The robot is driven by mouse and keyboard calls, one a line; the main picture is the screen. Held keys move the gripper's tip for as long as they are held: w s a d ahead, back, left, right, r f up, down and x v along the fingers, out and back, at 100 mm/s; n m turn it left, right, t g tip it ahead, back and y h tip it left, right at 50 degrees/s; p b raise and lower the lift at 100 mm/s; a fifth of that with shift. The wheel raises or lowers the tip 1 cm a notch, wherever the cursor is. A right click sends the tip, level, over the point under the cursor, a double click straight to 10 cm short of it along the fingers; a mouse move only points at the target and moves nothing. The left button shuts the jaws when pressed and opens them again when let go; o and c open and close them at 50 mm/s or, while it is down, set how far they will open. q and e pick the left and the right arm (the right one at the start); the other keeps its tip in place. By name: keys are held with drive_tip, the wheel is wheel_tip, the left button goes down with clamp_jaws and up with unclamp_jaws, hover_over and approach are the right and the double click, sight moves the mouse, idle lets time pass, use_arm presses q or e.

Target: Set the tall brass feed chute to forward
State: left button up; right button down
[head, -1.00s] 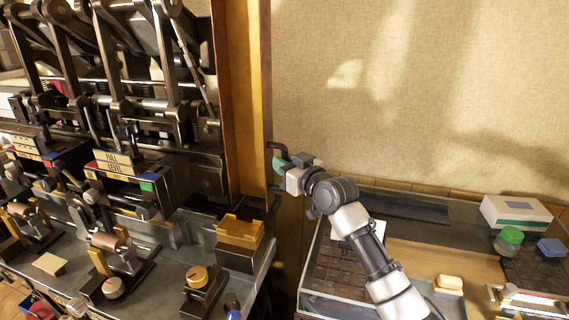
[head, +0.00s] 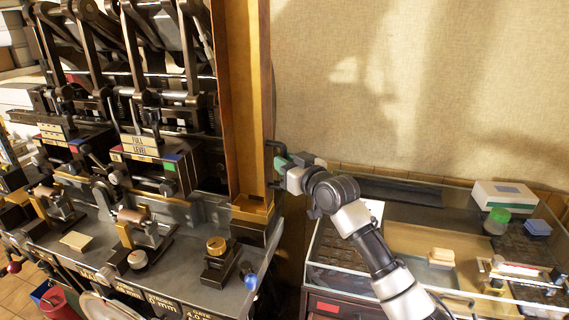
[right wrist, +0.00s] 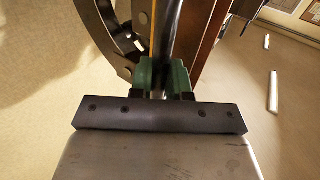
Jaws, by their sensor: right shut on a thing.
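The tall brass feed chute (head: 255,110) stands upright at the right end of the dark machine, its open trough facing me. Its foot is above a dark block at the front right corner of the machine's bench. A black bar handle (head: 271,147) is on the chute's right side. My right gripper (head: 281,163) reaches it from the right, shut on the handle. In the right wrist view the green fingers of my right gripper (right wrist: 164,78) close around a dark bar (right wrist: 164,45). The fingers hide part of the handle. My left gripper is not in view.
A plain wall is behind.

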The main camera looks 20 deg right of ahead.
drive_tip(key=shift+a+f, duration=0.1)
drive_tip(key=shift+f, duration=0.05)
drive_tip(key=c, duration=1.1)
unclamp_jaws()
drive_tip(key=shift+w+a, duration=0.1)
drive_tip(key=shift+a, duration=0.25)
drive_tip(key=shift+w+a, duration=0.1)
drive_tip(key=shift+d, duration=0.35)
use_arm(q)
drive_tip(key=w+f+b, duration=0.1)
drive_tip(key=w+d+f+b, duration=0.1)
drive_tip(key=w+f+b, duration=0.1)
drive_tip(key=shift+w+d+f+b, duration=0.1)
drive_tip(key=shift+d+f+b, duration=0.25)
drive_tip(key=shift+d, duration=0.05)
use_arm(e)
drive_tip(key=v, duration=1)
drive_tip(key=shift+s, duration=0.35)
